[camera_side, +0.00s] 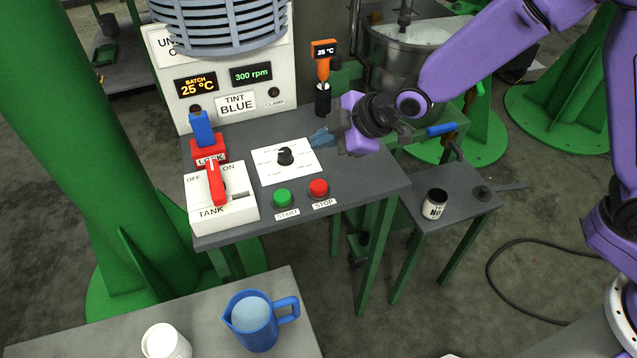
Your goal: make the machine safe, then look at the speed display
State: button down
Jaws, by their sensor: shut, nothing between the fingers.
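The speed display (250,74) on the white panel reads 300 rpm in green. The batch display (195,86) beside it reads 25 °C. The red STOP button (318,188) and green START button (282,197) are on the front of the grey bench. A black dial (285,156) sits on a white card. The red lever (215,183) of the TANK box (203,212) stands at the left of its slot, nearer OFF. A blue piece (201,128) stands upright in the red LOCK block (208,151). My gripper (316,137) is shut and empty, above the bench right of the dial card.
An orange thermometer (323,68) stands in a black holder behind my gripper. A blue jug (252,322) and white cup (165,341) stand on the front table. A labelled cup (434,204) is on the side table.

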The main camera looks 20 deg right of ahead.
jog(key=shift+w, duration=0.15)
send_near(314, 184)
jog(key=shift+w+a+f, duration=0.65)
jog(key=shift+w+a, duration=0.2)
jog(key=shift+w, duration=0.05)
jog(key=shift+w+a+f, duration=0.65)
jog(key=shift+w+a, duration=0.2)
jog(key=shift+w, duration=0.1)
jog(key=shift+f, duration=0.1)
dwell(1.0)
jog(key=shift+f, duration=0.3)
jog(key=shift+f, duration=0.9)
dwell(1.2)
jog(key=shift+r, duration=1.3)
